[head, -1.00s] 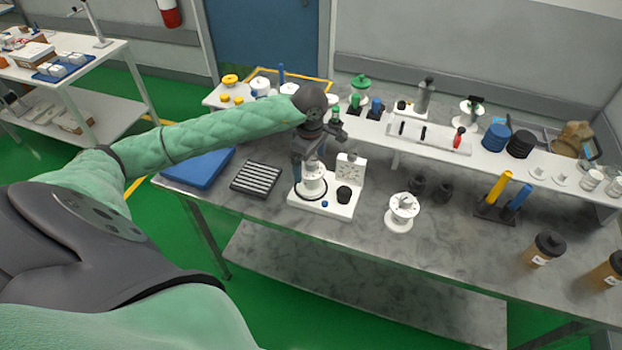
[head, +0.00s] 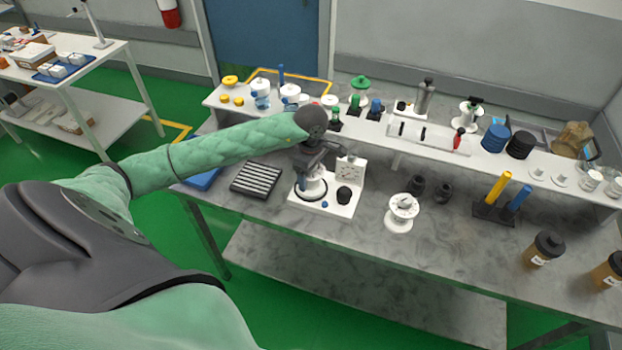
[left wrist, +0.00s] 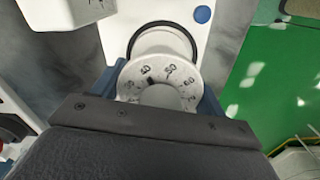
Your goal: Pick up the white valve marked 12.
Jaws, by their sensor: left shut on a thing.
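A white round valve (left wrist: 160,78) with a ring of dark numbers sits between the blue fingertips of my left gripper (left wrist: 160,95) in the left wrist view. The gripper is shut on it. I cannot read a 12 on it. In the head view my left gripper (head: 312,168) points down over a white stand (head: 337,208), and the valve is mostly hidden below it. A dark ring (left wrist: 160,26) lies on the stand around the valve's base. I cannot tell whether the valve is clear of the stand. My right gripper is not in view.
The stand carries an upright dial plate (head: 350,171), a black knob (head: 344,195) and a blue button (left wrist: 203,14). Another white valve-like part (head: 402,211) stands to the right. A black ribbed tray (head: 257,178) lies to the left. A raised shelf (head: 395,137) runs behind.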

